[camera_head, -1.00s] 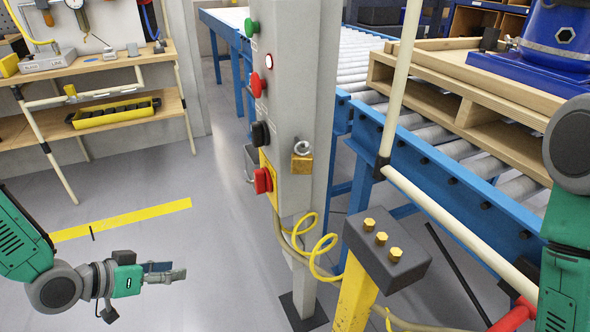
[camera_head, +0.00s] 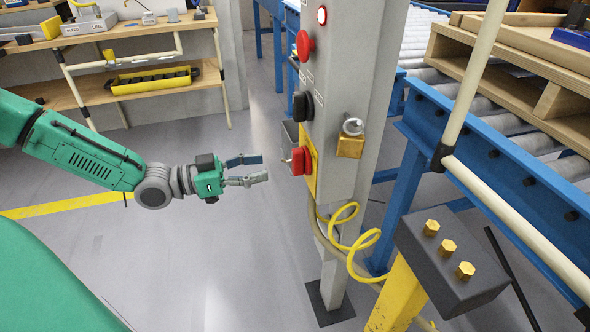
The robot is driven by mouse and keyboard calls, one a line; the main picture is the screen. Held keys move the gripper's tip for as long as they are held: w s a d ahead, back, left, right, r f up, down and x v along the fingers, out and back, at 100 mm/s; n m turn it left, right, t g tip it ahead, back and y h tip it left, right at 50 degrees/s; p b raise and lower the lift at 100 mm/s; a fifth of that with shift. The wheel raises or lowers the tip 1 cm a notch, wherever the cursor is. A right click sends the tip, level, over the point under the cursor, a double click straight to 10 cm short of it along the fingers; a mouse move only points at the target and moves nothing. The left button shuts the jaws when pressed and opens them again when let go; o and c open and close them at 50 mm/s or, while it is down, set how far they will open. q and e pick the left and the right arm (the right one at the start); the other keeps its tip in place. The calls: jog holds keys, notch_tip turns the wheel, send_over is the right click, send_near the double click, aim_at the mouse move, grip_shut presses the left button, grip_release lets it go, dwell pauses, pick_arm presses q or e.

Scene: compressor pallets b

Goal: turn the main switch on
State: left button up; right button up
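The main switch is most likely the red rotary handle (camera_head: 299,161) on a yellow plate (camera_head: 311,166), low on the grey control post (camera_head: 345,120). A black knob (camera_head: 301,107), a red button (camera_head: 304,45) and a lit white-red lamp (camera_head: 322,15) sit above it. My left gripper (camera_head: 264,168) is open and empty, just left of the red handle and apart from it, its fingers pointing right toward it. My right gripper is outside the view.
A brass padlock (camera_head: 351,147) hangs on the post's right face. A yellow coiled cable (camera_head: 347,238) hangs below. A yellow stand with a black bolted block (camera_head: 452,260) and a blue roller conveyor (camera_head: 490,150) are at right. A shelf with a yellow tray (camera_head: 155,80) is behind left.

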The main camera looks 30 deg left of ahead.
aim_at(293, 161)
pick_arm(q)
jog(key=b+x, duration=0.3)
jog(key=x, duration=0.5)
jog(key=shift+w+f+b, duration=0.1)
jog(key=shift+b, duration=0.25)
jog(key=shift+a+f, duration=0.1)
jog(key=shift+a, duration=0.05)
grip_shut()
